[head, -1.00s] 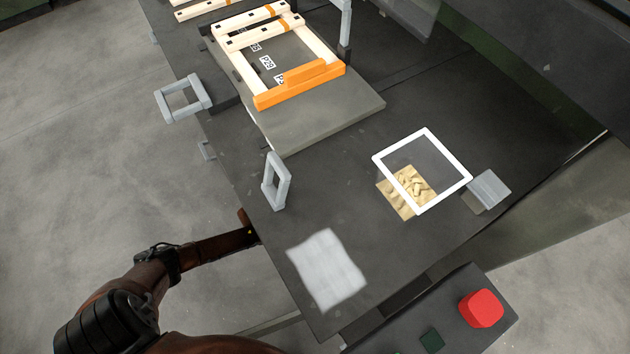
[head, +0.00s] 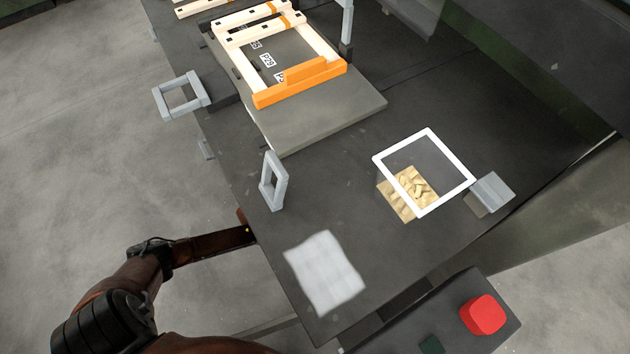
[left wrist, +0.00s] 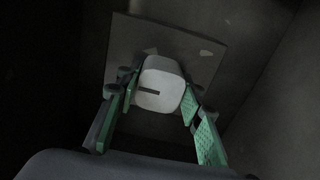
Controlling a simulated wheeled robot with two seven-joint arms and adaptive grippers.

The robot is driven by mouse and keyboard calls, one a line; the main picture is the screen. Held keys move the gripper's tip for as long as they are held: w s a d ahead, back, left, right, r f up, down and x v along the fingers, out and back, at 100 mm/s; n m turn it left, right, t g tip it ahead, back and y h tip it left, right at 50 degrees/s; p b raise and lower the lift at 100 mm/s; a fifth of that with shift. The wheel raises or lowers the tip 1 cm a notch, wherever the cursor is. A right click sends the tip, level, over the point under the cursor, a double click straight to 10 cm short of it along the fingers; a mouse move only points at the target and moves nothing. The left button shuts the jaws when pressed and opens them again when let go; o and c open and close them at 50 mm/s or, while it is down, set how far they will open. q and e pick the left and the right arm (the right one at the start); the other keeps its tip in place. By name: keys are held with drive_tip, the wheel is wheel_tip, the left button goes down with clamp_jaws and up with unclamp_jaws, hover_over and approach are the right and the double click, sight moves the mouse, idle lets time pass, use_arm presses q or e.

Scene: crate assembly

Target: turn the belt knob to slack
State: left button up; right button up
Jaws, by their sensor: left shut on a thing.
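The belt knob (left wrist: 162,96) is a pale grey rounded block with a dark slot-like mark on its face. It shows in the left wrist view, in front of a flat grey plate (left wrist: 198,58). The mark lies nearly level, running from the knob's middle toward its left side. My left gripper (left wrist: 160,90) has its green fingers on both sides of the knob and is shut on it. In the head view my left arm reaches to the table's left edge; its gripper and the knob are hidden there. My right gripper is not in view.
The dark table (head: 330,190) carries a cream and orange crate frame (head: 300,85) on a grey board (head: 335,120). A white-rimmed bin (head: 448,150) with tan pieces, a whitish sheet (head: 325,272) and grey handles (head: 273,182) are nearby. A red button (head: 483,314) is at lower right.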

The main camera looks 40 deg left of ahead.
use_arm(q)
drive_tip(key=shift+a, duration=0.2)
drive_tip(key=o, duration=1.2)
drive_tip(key=shift+d, duration=0.1)
drive_tip(key=shift+c, duration=0.2)
drive_tip(key=v, duration=1.2)
